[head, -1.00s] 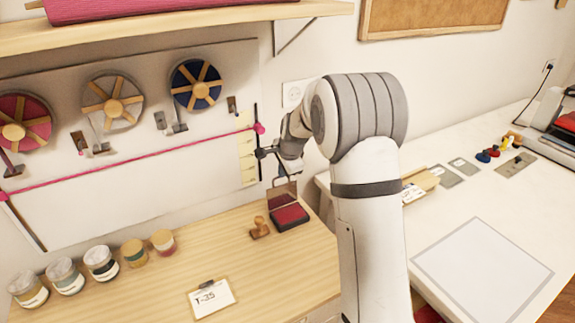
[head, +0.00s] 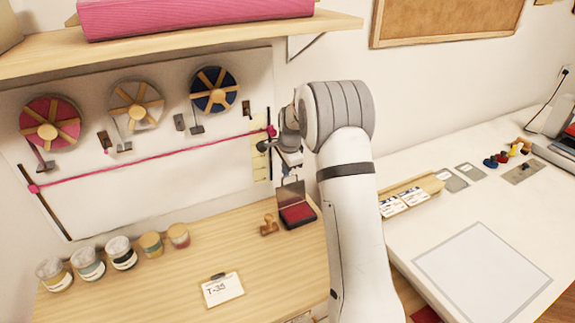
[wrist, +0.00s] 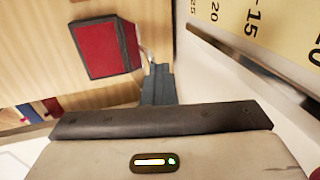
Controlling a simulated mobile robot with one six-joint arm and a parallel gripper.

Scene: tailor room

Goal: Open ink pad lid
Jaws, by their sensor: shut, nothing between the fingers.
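The ink pad (head: 298,214) is a dark box with a red pad, at the back right of the wooden table. Its lid (head: 291,193) stands raised at the back edge, so the red pad is exposed. The red pad (wrist: 98,48) also shows in the wrist view at upper left, with the dark lid (wrist: 128,43) at its right side. My gripper (head: 291,168) is just above the lid, pointing down. In the wrist view its fingers (wrist: 155,75) are together and empty, close to the lid; I cannot tell whether they touch it.
A wooden stamp (head: 269,225) stands left of the ink pad. Several jars (head: 120,253) line the table's left back. A card marked T-35 (head: 222,289) lies in front. The wall with a ruler (wrist: 255,25) is close behind the gripper. The middle of the wooden table is clear.

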